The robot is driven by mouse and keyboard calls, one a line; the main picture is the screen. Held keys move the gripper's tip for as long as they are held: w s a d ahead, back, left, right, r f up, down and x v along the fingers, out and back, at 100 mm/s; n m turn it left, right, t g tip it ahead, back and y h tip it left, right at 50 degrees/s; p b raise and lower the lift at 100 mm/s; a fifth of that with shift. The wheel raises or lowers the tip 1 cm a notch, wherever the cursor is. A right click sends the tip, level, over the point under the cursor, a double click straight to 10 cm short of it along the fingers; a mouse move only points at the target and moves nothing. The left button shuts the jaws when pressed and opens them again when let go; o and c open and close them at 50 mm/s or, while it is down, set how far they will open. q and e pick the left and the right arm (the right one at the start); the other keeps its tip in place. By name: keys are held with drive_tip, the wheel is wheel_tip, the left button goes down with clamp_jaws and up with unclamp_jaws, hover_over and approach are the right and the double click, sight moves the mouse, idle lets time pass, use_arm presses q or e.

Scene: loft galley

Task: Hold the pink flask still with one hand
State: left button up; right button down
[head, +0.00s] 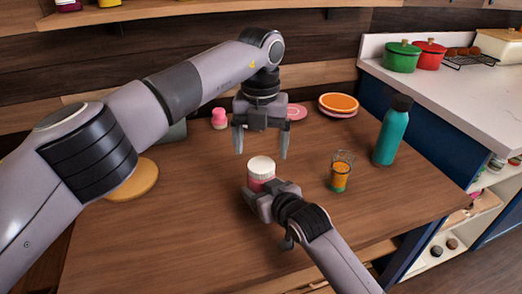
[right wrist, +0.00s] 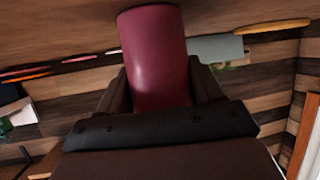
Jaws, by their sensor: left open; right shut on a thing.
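The pink flask (head: 260,183) stands upright on the wooden table with its white lid (head: 261,166) on top. My right gripper (head: 268,190) is shut around its body from the front. In the right wrist view, the flask (right wrist: 156,55) is a deep pink cylinder between the two dark fingers, which hide its sides. My left gripper (head: 260,154) is open and empty, pointing down just above and behind the lid, one finger to either side.
On the table (head: 200,220), a glass (head: 340,172) with orange contents and a teal bottle (head: 392,135) stand to the right. A small pink bottle (head: 219,119) and plates (head: 338,103) are at the back. A round yellow board (head: 137,182) lies at left.

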sight(262, 164)
use_arm(q)
drive_tip(key=shift+r, duration=0.1)
drive_tip(key=shift+c, duration=0.4)
drive_tip(key=r+n, duration=0.1)
drive_tip(key=n, duration=0.1)
drive_tip(key=r+n, duration=0.2)
drive_tip(key=n, duration=0.1)
drive_tip(key=shift+w, duration=0.2)
drive_tip(key=shift+f, duration=4)
drive_tip(key=c, duration=1.1)
drive_tip(key=m, duration=0.6)
